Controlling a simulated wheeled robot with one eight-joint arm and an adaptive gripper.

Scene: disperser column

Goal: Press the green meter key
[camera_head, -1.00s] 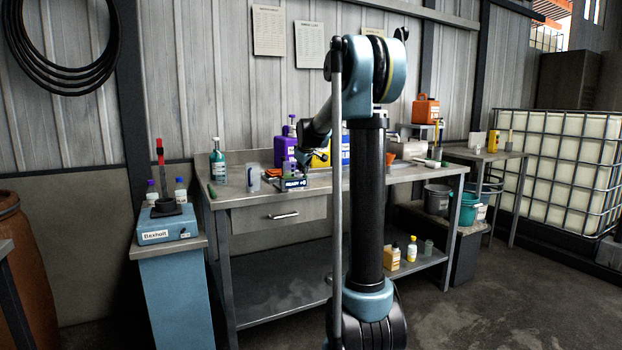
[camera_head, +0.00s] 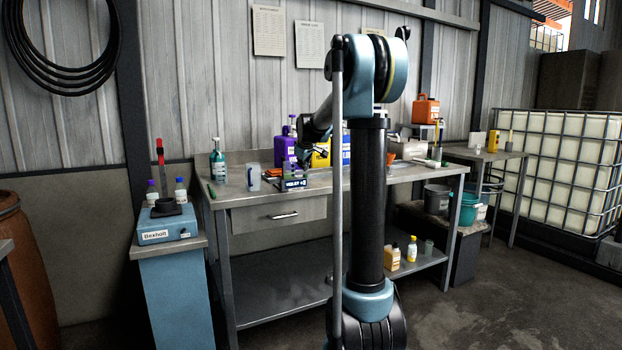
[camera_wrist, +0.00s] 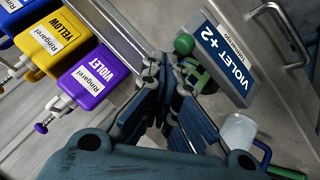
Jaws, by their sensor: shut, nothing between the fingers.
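The meter (camera_head: 293,184) stands on the workbench with a dark display. A round green key (camera_wrist: 184,43) shows beside the display, close to my fingertips. Another green part (camera_wrist: 203,82) is partly covered by my finger. My gripper (camera_wrist: 164,62) is shut and empty, pointing toward the meter. In the head view my gripper (camera_head: 304,161) is small and just above the meter. Whether a fingertip touches the key cannot be told.
A violet bottle (camera_wrist: 97,76), a yellow bottle (camera_wrist: 55,42) and a blue bottle (camera_wrist: 20,12) stand in a row beside the gripper. A translucent cup (camera_wrist: 239,131) is on the other side. A green bottle (camera_head: 218,160) stands further left on the bench (camera_head: 240,202).

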